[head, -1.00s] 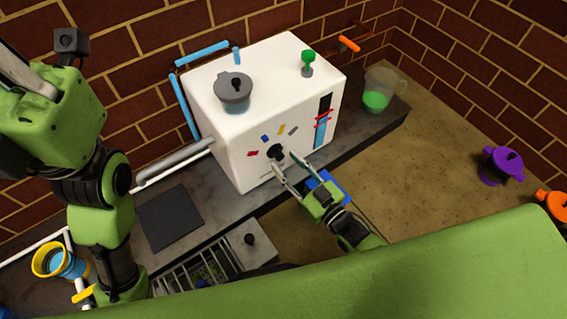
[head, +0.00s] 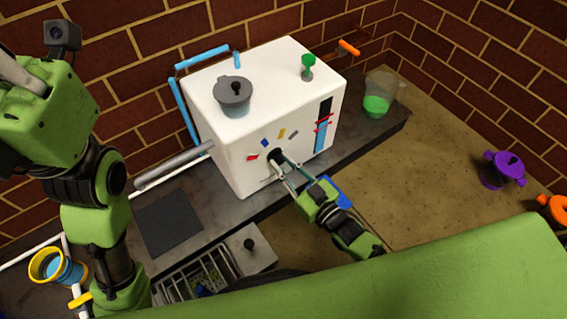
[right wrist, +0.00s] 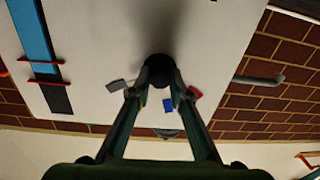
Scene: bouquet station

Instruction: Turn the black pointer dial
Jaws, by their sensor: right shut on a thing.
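The black pointer dial (head: 274,155) is on the front face of the white box-shaped machine (head: 240,130). Red, blue, yellow and grey marks (head: 281,133) sit in an arc above it. My right gripper (head: 279,163) is at the dial, its two fingers shut on it from the front. In the right wrist view the dial (right wrist: 158,68) shows round and dark between the fingertips (right wrist: 159,80), which cover part of it. Which mark the pointer faces cannot be told. My left arm is at the left, but its gripper is not seen.
A grey lidded pot (head: 232,98) and a green knob (head: 308,64) are on top of the machine. A clear jug with green liquid (head: 377,100) stands right of it, a purple pot (head: 500,170) farther right. A wire rack (head: 205,275) is below. The tan counter (head: 420,170) is mostly clear.

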